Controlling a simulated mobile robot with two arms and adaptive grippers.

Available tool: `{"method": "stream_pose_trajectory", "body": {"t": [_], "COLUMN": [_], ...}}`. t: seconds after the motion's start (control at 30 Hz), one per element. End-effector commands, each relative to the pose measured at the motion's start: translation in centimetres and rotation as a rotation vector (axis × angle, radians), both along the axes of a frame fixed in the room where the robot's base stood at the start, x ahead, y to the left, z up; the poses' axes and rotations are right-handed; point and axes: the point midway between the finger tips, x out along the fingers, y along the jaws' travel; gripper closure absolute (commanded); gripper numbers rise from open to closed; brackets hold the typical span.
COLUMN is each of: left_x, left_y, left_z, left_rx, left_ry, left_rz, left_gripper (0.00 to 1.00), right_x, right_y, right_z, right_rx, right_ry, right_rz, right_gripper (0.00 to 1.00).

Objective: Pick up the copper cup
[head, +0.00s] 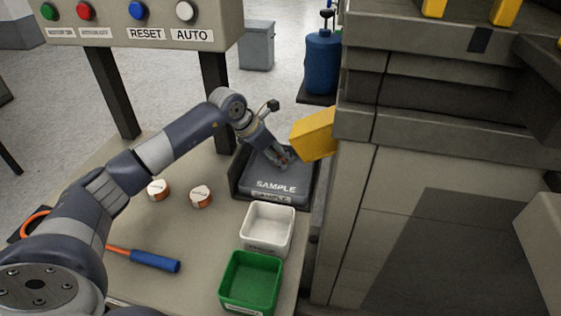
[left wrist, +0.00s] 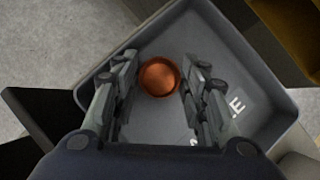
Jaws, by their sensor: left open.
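The copper cup (left wrist: 159,77) lies in the grey sample tray (left wrist: 262,98), seen from above in the left wrist view. My left gripper (left wrist: 157,88) is open, with one finger on each side of the cup; contact cannot be made out. In the head view, my left gripper (head: 280,160) reaches down into the sample tray (head: 275,189), and the cup is hidden there. My right gripper is not in view.
A yellow block (head: 313,135) juts out beside the tray from the big grey machine (head: 400,200). A white bin (head: 267,229) and a green bin (head: 250,281) stand in front. Two small coils (head: 201,196) and a blue-handled tool (head: 155,261) lie left on the table.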

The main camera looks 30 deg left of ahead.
Motion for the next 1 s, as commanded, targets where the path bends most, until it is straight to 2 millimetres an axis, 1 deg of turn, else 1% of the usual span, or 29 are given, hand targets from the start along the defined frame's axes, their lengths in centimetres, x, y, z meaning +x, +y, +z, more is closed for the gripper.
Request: {"method": "stream_pose_trajectory", "body": {"t": [0.1, 0.13, 0.17, 0.2, 0.23, 0.57, 0.73, 0.87, 1.0], "left_x": [0.0, 0.0, 0.0, 0.0, 0.0, -0.1, -0.5, -1.3, -2.9], "left_y": [0.0, 0.0, 0.0, 0.0, 0.0, 0.0, -0.3, -0.8, -2.0], "left_z": [0.0, 0.0, 0.0, 0.0, 0.0, 0.1, 0.7, 1.7, 2.7], "left_rx": [0.000, 0.000, 0.000, 0.000, 0.000, 0.000, 0.002, 0.002, 0.003], "left_ry": [0.000, 0.000, 0.000, 0.000, 0.000, 0.000, -0.001, -0.001, -0.001], "left_rz": [0.000, 0.000, 0.000, 0.000, 0.000, 0.000, -0.002, -0.003, -0.004], "left_gripper": [0.60, 0.64, 0.71, 0.80, 0.82, 0.83, 0.83, 0.83, 0.83], "right_x": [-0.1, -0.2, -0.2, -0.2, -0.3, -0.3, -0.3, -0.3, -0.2], "right_y": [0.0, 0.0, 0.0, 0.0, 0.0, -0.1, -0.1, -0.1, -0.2], "right_z": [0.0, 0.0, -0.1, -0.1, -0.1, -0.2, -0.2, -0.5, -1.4], "right_rx": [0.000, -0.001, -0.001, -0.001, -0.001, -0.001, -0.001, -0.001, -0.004], "right_ry": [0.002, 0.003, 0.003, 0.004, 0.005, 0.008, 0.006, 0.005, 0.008], "right_rz": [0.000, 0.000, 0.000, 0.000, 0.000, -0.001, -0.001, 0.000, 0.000], "right_gripper": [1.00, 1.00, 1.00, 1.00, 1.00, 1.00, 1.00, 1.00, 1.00]}}
